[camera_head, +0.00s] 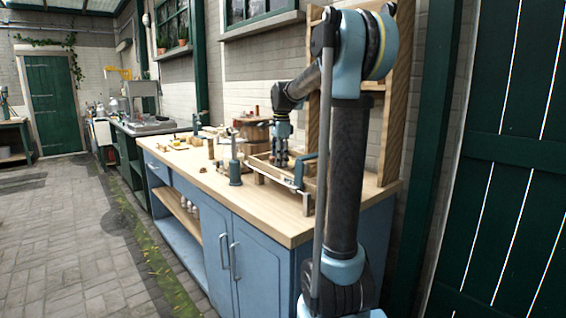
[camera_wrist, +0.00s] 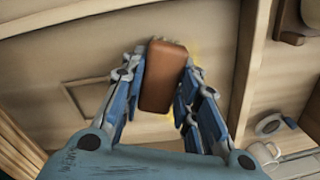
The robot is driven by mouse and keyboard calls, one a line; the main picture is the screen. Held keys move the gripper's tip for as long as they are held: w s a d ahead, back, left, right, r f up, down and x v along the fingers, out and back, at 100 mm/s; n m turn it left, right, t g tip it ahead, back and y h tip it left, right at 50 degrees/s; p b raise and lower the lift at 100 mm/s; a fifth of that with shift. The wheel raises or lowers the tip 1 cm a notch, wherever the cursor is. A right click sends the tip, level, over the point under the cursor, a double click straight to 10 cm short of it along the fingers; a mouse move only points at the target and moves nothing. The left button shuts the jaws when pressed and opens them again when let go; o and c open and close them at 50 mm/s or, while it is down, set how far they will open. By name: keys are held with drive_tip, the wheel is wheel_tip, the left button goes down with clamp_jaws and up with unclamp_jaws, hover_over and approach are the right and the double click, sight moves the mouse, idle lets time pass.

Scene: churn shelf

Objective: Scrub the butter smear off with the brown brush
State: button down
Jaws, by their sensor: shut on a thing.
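The brown brush (camera_wrist: 164,78) is between the fingers of my gripper (camera_wrist: 157,90) in the wrist view, and the fingers are shut on it. A faint yellow butter smear (camera_wrist: 196,70) shows beside the brush on the pale wooden surface, partly covered by the brush and fingers. In the head view my gripper (camera_head: 282,158) points down into a wooden tray or frame (camera_head: 260,160) on the bench. I cannot tell in either view whether the bristles touch the wood.
The wooden bench top (camera_head: 240,205) holds a dark bottle-like item (camera_head: 235,172), a wooden tub (camera_head: 254,130) and several small items. In the wrist view a raised wooden edge (camera_wrist: 250,50) lies to the right. The bench front is clear.

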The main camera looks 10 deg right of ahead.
drive_tip(key=shift+w+a+r, duration=0.1)
drive_tip(key=shift+w+a, duration=0.4)
drive_tip(key=shift+w, duration=0.25)
drive_tip(key=shift+w+a, duration=0.45)
drive_tip(key=shift+w, duration=0.3)
drive_tip(key=shift+w+a+r, duration=0.1)
drive_tip(key=shift+w+a, duration=0.4)
drive_tip(key=shift+w, duration=0.25)
drive_tip(key=shift+r, duration=1.55)
drive_tip(key=shift+s+d+r, duration=0.15)
drive_tip(key=shift+r, duration=1.25)
drive_tip(key=shift+r, duration=0.1)
drive_tip(key=shift+s+r, duration=0.1)
drive_tip(key=shift+r, duration=1.25)
